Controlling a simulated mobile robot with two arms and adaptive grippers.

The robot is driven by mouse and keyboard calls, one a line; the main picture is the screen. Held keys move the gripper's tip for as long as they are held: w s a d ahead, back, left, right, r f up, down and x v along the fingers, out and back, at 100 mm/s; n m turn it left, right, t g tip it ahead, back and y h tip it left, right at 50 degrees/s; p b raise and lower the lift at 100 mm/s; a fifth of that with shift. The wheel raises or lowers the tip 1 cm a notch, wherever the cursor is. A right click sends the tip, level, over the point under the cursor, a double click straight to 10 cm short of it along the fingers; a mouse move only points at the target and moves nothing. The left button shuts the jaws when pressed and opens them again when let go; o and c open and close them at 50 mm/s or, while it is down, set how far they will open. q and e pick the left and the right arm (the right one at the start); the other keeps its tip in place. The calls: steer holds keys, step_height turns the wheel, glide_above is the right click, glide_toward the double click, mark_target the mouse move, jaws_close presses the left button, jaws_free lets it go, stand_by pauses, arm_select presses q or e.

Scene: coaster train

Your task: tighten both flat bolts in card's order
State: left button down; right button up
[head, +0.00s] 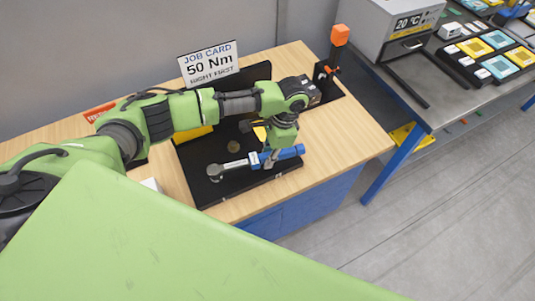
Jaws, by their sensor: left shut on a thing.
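The job card (209,64) stands at the back of the wooden bench and reads "50 Nm, RIGHT FIRST". My left gripper (269,160) points down and is shut on the blue-handled torque wrench (290,153). The wrench lies roughly level over the black plate (219,192), its round silver head toward the left. I cannot tell whether the head touches a bolt or the plate. A small round brownish spot, perhaps a bolt, shows on the plate behind the wrench. The arm and gripper hide part of the plate. My right gripper is not in view.
A black holder with an orange-topped post (339,36) stands at the bench's back right. A yellow item (194,134) and a red label (99,112) lie behind the arm. A grey bench (484,75) with a 20 °C box stands to the right. Bare wood (350,135) shows right of the plate.

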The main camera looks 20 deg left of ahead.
arm_select(q)
steer(key=shift+s+d+m+t, duration=0.15)
steer(key=shift+s+d+m, duration=0.4)
steer(key=shift+s+m, duration=0.25)
steer(key=shift+s+d+m+t, duration=0.15)
steer(key=shift+s+d+m, duration=0.35)
steer(key=shift+s+m, duration=0.3)
stand_by(2.0)
steer(key=shift+w+a+n, duration=0.2)
steer(key=shift+w+n, duration=0.15)
steer(key=shift+n, duration=0.15)
steer(key=shift+r, duration=0.2)
steer(key=shift+r, duration=2.15)
